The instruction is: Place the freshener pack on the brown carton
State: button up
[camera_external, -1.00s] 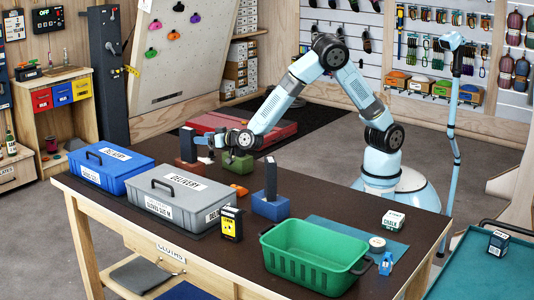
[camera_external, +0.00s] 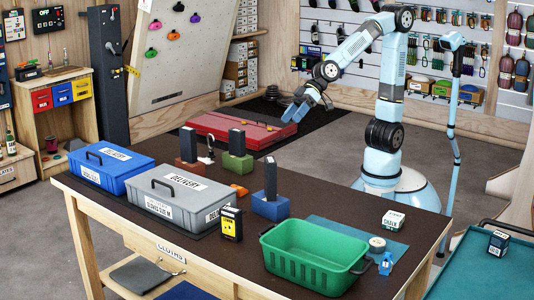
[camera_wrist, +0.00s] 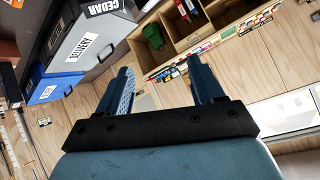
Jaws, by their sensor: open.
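My gripper (camera_external: 294,113) is raised beyond the table's back edge, over the red case, in the external view. In the wrist view its two blue fingers (camera_wrist: 158,78) stand wide apart with nothing between them. I cannot surely pick out the freshener pack. A dark surface lettered CEDAR (camera_wrist: 103,5) is cut off at the top of the wrist view. A small yellow-and-black pack (camera_external: 231,224) stands upright in front of the grey box, its lettering too small to read. I cannot clearly identify a brown carton in either view.
On the table stand a blue box (camera_external: 110,167), a grey box (camera_external: 178,195), a green basket (camera_external: 314,262) and red, green and blue blocks with upright dark slabs. A chalk box (camera_external: 393,219) is at the right.

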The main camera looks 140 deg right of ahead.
jog(key=s+a+n+g, duration=0.1)
jog(key=s+a, duration=0.3)
jog(key=s, duration=0.5)
jog(key=s+a+n+g+y, duration=0.1)
jog(key=s+a+n+g, duration=0.1)
jog(key=s+a, duration=0.3)
jog(key=s+a+n+g, duration=0.1)
jog(key=s+a+n, duration=0.2)
jog(key=s, duration=0.9)
jog(key=shift+s+a+f+g+y, duration=0.35)
jog(key=shift+a+f+y, duration=0.1)
jog(key=shift+a, duration=0.4)
